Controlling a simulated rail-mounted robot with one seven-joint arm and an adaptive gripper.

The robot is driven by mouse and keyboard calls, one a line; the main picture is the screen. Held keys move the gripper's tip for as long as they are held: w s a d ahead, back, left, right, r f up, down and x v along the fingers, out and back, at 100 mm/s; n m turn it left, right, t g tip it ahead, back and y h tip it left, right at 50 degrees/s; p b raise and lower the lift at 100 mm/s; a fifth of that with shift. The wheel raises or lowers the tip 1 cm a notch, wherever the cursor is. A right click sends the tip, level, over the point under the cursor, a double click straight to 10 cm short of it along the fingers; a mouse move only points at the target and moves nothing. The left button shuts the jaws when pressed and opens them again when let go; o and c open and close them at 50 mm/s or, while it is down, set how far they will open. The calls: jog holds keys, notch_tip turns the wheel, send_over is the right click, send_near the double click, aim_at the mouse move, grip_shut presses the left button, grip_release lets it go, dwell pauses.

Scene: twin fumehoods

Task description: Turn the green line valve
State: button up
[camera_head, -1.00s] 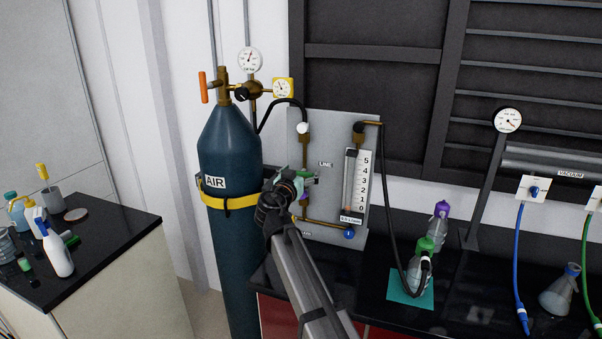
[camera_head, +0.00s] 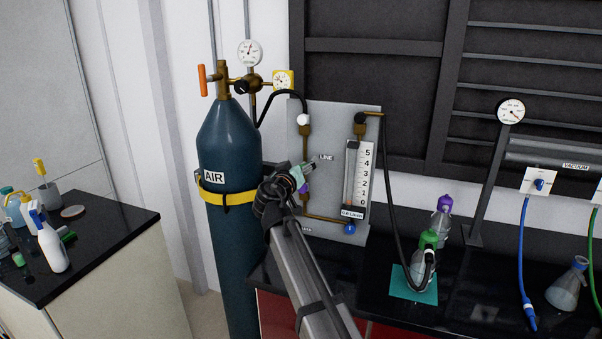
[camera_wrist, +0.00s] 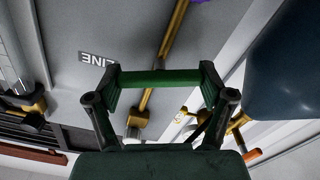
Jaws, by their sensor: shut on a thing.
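The green valve handle (camera_wrist: 150,78) shows in the wrist view as a straight green bar. It lies crosswise between the two fingers of my gripper (camera_wrist: 158,80), which is shut on it. A brass pipe (camera_wrist: 172,45) runs behind the bar. In the head view my gripper (camera_head: 301,176) is at the grey line panel (camera_head: 325,215), just left of the flowmeter, and tilted. It hides most of the valve there; only a bit of pale green shows. A purple part shows just beside the fingers.
The blue AIR cylinder (camera_head: 228,150) with its yellow strap stands close to the left of my gripper. The flowmeter (camera_head: 357,180) and a black hose (camera_head: 386,190) are on the right. Bottles stand on the black bench (camera_head: 455,300).

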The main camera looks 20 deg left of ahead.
jog(key=n+b, duration=0.1)
jog(key=n, duration=0.2)
jog(key=shift+f, duration=0.1)
jog(key=n, duration=0.3)
jog(key=shift+a+n+b, duration=0.1)
jog(key=shift+n+b, duration=0.2)
jog(key=shift+b, duration=0.05)
jog(key=n+p, duration=0.1)
jog(key=n, duration=0.5)
jog(key=o, duration=1)
jog(key=shift+o, duration=0.2)
jog(key=s, duration=1.2)
